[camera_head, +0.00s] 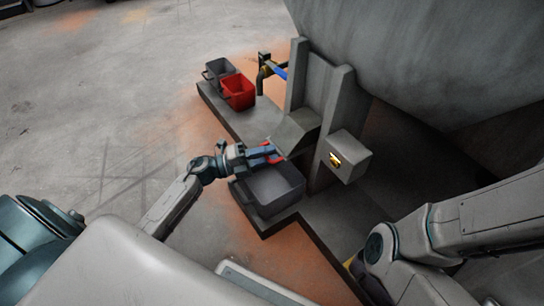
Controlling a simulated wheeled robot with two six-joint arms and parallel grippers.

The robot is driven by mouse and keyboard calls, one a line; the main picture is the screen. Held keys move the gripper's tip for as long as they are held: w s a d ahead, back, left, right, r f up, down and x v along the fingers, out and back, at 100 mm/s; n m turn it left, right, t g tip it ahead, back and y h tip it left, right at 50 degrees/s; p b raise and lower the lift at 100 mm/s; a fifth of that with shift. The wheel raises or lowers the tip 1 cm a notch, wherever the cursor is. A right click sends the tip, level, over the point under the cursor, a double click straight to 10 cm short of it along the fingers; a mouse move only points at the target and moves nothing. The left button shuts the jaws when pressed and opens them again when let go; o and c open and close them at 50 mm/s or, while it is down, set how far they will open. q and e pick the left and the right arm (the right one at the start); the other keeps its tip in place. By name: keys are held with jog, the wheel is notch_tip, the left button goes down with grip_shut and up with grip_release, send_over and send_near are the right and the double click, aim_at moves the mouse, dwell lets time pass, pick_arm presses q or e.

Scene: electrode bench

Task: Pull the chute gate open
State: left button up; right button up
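The grey chute (298,130) slopes down between two upright grey posts. A small red part (275,157), seemingly the gate's handle, shows at the chute's lower lip. My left gripper (268,152) reaches in from the left and is at this red part, its fingers overlapping it. The view is too small to tell whether the fingers are closed on it. The gate plate itself is hard to make out. My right arm is at the lower right; its fingertips are not visible.
A grey bin (272,192) stands open below the chute mouth on a low platform. A red bin (238,92) and another grey bin (218,72) stand farther back. A blue-handled valve (277,71) and a box with a yellow mark (346,157) flank the posts. The left floor is clear.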

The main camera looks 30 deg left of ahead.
pick_arm(q)
jog(key=shift+x, duration=0.75)
grip_shut()
jog(key=s+a+p, duration=0.2)
jog(key=s+a, duration=0.1)
jog(key=s, duration=0.2)
jog(key=shift+s+a+p, duration=0.2)
jog(key=shift+s+p, duration=0.1)
jog(key=shift+r, duration=0.15)
grip_release()
